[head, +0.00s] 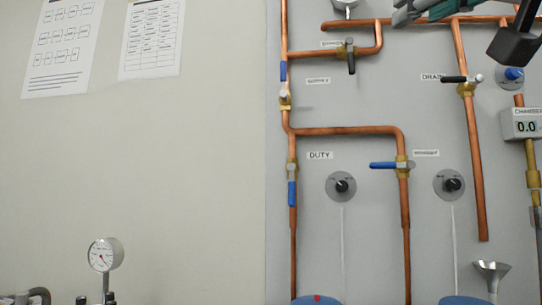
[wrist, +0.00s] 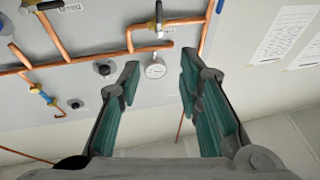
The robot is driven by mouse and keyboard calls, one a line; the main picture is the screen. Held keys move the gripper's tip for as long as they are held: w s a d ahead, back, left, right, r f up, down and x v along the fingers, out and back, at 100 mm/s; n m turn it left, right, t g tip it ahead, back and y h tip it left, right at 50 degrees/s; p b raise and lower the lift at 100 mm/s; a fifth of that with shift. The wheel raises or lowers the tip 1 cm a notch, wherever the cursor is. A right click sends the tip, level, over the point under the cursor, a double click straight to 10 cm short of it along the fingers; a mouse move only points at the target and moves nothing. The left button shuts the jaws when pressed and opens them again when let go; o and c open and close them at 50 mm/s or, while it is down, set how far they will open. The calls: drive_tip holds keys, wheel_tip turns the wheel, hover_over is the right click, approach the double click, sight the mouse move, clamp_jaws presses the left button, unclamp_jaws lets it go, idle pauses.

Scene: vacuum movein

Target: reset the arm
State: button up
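My gripper (wrist: 160,70) is open in the wrist view, its two dark fingers with green pads spread well apart. Nothing is between the pads. A round white gauge (wrist: 155,68) on the panel shows in the gap behind them. In the head view, part of my gripper (head: 425,10) shows at the top right edge, in front of the upper copper pipe. The rest of it is cut off there.
A grey panel (head: 355,260) carries copper pipes, a blue-handled duty valve (head: 292,192), a blue-handled valve (head: 384,166), a black-handled drain valve (head: 455,79) and a digital readout (head: 524,126). A gauge (head: 105,255) stands lower left. The left wall is bare below two papers (head: 62,45).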

drive_tip(key=w+a+f+g, duration=0.2)
drive_tip(key=f+g, duration=0.8)
drive_tip(key=f, duration=2.1)
drive_tip(key=s+d+f+g+h, duration=0.1)
drive_tip(key=s+f+g, duration=0.5)
drive_tip(key=s+f, duration=0.5)
drive_tip(key=s+d+f+g, duration=0.1)
drive_tip(key=s+f+g, duration=0.55)
drive_tip(key=f, duration=0.75)
wheel_tip(320, 180, up, 29)
drive_tip(key=t+p, duration=0.4)
drive_tip(key=p, duration=2.2)
drive_tip(key=shift+d+f+t+p, duration=0.15)
drive_tip(key=shift+d+t+p, duration=0.15)
drive_tip(key=shift+t+p, duration=0.05)
